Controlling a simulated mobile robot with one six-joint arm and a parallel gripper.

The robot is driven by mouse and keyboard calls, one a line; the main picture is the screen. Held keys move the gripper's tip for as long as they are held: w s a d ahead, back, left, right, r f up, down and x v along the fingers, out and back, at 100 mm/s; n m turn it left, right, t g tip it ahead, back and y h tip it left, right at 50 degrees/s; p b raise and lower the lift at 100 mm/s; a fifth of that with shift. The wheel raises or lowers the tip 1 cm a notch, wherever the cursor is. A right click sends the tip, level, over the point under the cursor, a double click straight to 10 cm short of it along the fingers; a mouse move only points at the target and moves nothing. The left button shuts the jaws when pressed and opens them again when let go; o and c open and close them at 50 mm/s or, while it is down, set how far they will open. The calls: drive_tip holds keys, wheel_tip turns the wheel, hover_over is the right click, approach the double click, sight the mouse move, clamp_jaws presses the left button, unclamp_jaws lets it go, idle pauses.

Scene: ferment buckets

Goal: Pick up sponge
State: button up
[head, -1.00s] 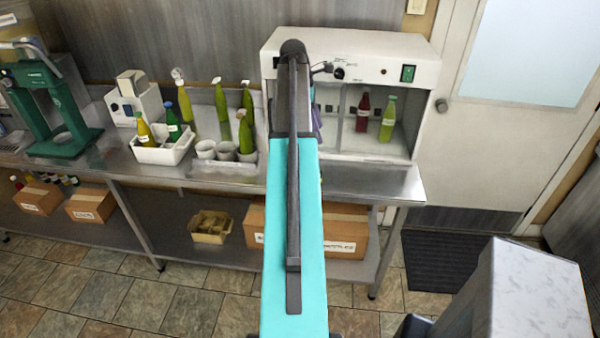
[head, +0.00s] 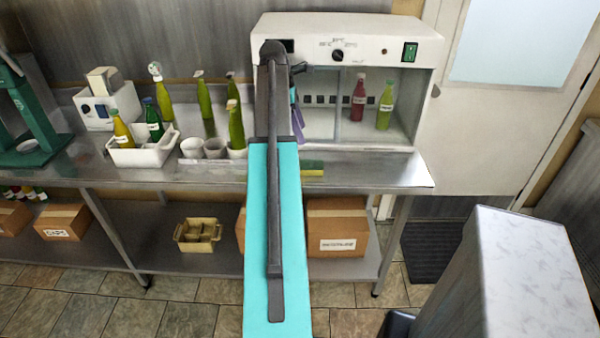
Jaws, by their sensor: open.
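The sponge (head: 313,168), green and yellow, lies near the front edge of the steel bench, just right of my teal arm. Its left part may be hidden behind the arm. My arm reaches forward over the bench to the white cabinet. A blue and purple part, which looks like my gripper (head: 297,117), shows just right of the dark arm link, above and behind the sponge and apart from it. Most of the gripper is hidden by the arm. It is open, and nothing is seen held in it.
The white cabinet (head: 345,28) stands behind, with a red bottle (head: 359,101) and a green bottle (head: 385,106) inside. White cups (head: 191,148) and a white caddy of bottles (head: 146,157) stand left of the arm. The bench (head: 385,174) is clear to the right of the sponge.

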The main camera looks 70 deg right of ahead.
drive_tip(key=shift+w+f, duration=0.2)
drive_tip(key=shift+f, duration=0.05)
drive_tip(key=p, duration=0.2)
hover_over(309, 163)
drive_tip(key=w, duration=0.2)
drive_tip(key=shift+w+a+f+x, duration=0.15)
drive_tip(key=shift+w+x, duration=0.15)
drive_tip(key=shift+x, duration=1)
drive_tip(key=shift+w+a+f+x, duration=0.1)
drive_tip(key=shift+w+x, duration=0.15)
drive_tip(key=shift+x, duration=1.1)
drive_tip(key=shift+w+a+f+x, duration=0.15)
drive_tip(key=shift+w+x, duration=0.15)
drive_tip(key=shift+x, duration=1)
drive_tip(key=shift+r, duration=0.15)
drive_tip(key=shift+s+a+f+p, duration=0.1)
drive_tip(key=shift+s+f+p, duration=0.05)
drive_tip(key=shift+f, duration=0.3)
drive_tip(key=shift+s+a+f+p, duration=0.1)
drive_tip(key=shift+s+f+p, duration=0.05)
drive_tip(key=shift+f, duration=0.3)
drive_tip(key=shift+p+x, duration=0.4)
drive_tip(key=shift+x, duration=1.3)
drive_tip(key=shift+c, duration=0.5)
drive_tip(key=c, duration=1)
